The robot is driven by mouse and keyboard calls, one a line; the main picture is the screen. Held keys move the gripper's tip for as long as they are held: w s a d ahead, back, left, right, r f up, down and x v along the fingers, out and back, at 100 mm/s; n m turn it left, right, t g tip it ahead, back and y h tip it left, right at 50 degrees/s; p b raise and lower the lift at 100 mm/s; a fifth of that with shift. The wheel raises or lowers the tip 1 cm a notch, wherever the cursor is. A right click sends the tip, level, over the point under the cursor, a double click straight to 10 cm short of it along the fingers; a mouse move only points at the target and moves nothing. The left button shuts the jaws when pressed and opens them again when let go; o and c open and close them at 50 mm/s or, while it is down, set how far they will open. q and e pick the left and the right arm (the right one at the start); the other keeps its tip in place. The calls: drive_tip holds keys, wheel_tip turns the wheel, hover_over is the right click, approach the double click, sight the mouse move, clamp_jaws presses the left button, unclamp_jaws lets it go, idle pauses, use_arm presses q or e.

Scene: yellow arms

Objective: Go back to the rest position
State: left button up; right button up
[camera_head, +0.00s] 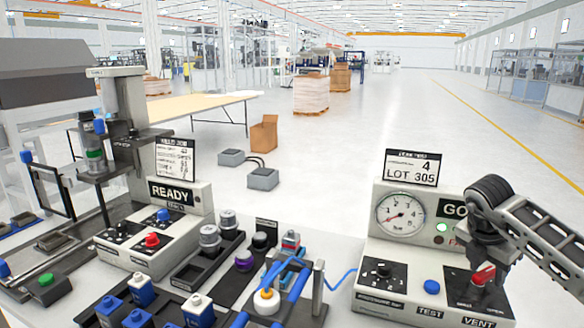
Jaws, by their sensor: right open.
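My right gripper (488,258) comes in from the right and points down at the test box (388,262). Its jaws are open, at the red-handled valve knob (484,274) on the box's right panel. Whether the fingers touch the knob cannot be told. The box has a round gauge (401,215), a lit green lamp (442,227), a partly covered "GO" display (453,209) and a blue TEST button (432,286). My left gripper is not in view.
A fixture with blue clamps and tubes (267,300) stands left of the test box. Further left are a READY box (172,193) with red and blue buttons, a press column (125,140), and several blue-and-white parts (141,289). The air above the table's middle is clear.

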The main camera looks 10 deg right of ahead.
drive_tip(key=n, duration=0.1)
drive_tip(key=n+t, duration=0.1)
drive_tip(key=n, duration=0.1)
drive_tip(key=shift+w+a+r, duration=0.15)
drive_tip(key=shift+w+r, duration=0.05)
drive_tip(key=shift+w, duration=0.05)
